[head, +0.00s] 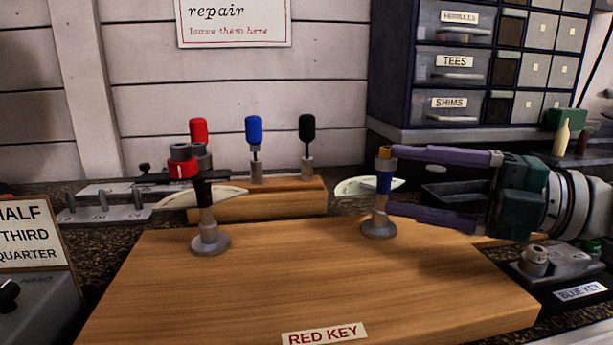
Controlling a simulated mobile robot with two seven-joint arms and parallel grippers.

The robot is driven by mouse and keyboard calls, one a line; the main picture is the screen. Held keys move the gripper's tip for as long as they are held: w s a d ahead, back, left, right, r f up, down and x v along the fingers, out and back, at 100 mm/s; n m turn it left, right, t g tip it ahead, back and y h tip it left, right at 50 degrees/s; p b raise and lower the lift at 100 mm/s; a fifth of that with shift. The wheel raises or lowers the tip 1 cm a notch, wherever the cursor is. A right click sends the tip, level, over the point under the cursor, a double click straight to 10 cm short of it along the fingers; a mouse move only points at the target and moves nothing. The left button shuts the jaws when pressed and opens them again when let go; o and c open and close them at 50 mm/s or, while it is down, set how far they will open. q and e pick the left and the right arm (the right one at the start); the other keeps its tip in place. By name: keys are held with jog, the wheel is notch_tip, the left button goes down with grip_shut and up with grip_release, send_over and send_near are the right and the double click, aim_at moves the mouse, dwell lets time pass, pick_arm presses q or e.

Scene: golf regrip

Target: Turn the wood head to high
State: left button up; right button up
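Two pale club heads stand on grey posts on a wooden block (300,285). The left head (228,196) has a dark sleeve and a red-and-grey piece (183,166) above or behind it. I cannot tell which one is the wood head. My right gripper (391,182) comes in from the right, its two purple fingers spread wide, one above the other. My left gripper is not in view.
A sign reading HALF, THIRD, QUARTER (32,236) is at left. A fixture labelled BLUE KEY (580,291) is at right.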

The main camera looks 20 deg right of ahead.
aim_at(464, 190)
jog(key=v, duration=1)
jog(key=shift+r, duration=0.1)
dwell(0.4)
